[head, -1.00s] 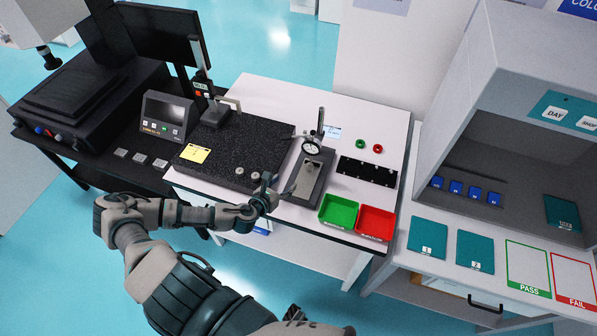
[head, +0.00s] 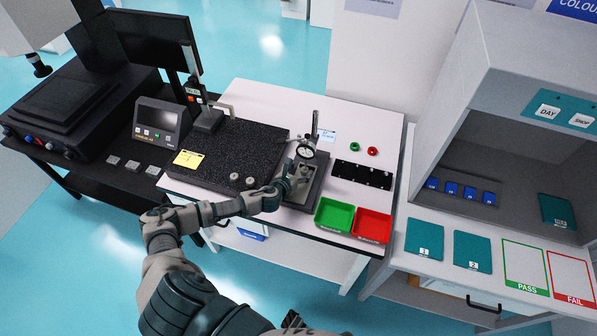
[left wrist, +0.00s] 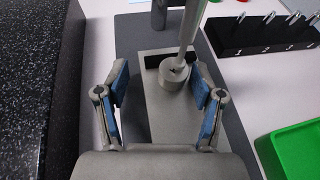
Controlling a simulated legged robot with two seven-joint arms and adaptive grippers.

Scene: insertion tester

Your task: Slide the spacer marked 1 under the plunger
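A dial gauge (head: 306,151) stands on a dark stand over a grey base plate (head: 301,190). My left gripper (head: 293,184) is at that plate, below the dial. In the left wrist view my left gripper (left wrist: 160,100) is open, its blue-padded fingers on either side of a short grey cylinder (left wrist: 173,76) and apart from it. A slanting grey rod meets the cylinder's top; I cannot tell whether the cylinder is the plunger's end or a spacer. Two small silver round pieces (head: 241,180) stand on the granite slab. My right gripper is not in view.
The speckled black granite slab (head: 235,150) lies left of the gauge. A green tray (head: 334,215) and a red tray (head: 371,225) stand to the right at the front edge. A black rack (head: 362,174) stands behind them.

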